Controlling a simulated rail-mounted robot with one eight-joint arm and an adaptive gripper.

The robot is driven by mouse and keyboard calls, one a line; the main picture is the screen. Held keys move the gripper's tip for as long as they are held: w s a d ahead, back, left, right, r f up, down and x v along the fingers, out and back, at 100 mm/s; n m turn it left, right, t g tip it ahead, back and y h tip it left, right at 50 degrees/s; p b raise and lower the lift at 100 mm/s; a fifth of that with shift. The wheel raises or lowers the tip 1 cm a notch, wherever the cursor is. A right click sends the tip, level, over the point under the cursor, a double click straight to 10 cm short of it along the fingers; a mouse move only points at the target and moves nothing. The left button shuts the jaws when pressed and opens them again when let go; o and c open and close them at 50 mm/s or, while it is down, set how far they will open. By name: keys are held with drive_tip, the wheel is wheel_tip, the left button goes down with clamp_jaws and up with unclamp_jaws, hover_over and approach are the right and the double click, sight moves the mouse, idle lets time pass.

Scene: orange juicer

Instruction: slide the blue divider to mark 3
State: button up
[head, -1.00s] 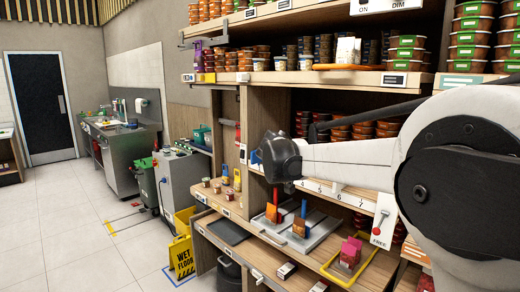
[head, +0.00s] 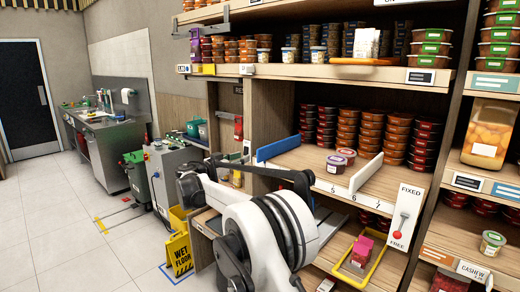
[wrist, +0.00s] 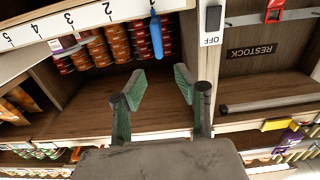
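The blue divider (head: 278,148) stands upright at the left end of a middle shelf in the head view. In the wrist view, where the shelf appears turned over, the blue divider (wrist: 156,38) is by mark 1. Mark 3 (wrist: 68,18) is on the white number strip, to the left of marks 1 and 2 there. My gripper (wrist: 160,84) is open and empty, its green-padded fingers apart and pointing toward the shelf, short of the divider in the picture. In the head view my arm hides the gripper and the low marks.
Two small tubs (head: 336,163) sit by mark 5, with stacked tubs (head: 372,130) behind. A lever (head: 404,215) on a FIXED/FREE plate is at right. A yellow-rimmed tray (head: 360,262) is below. A RESTOCK panel (wrist: 252,50) adjoins the shelf.

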sight(264, 161)
drive_tip(key=p+x, duration=0.2)
drive_tip(key=x, duration=1.1)
drive_tip(key=shift+w+d+p, duration=0.1)
drive_tip(key=shift+d+p, duration=0.15)
drive_tip(key=shift+p, duration=0.05)
clamp_jaws()
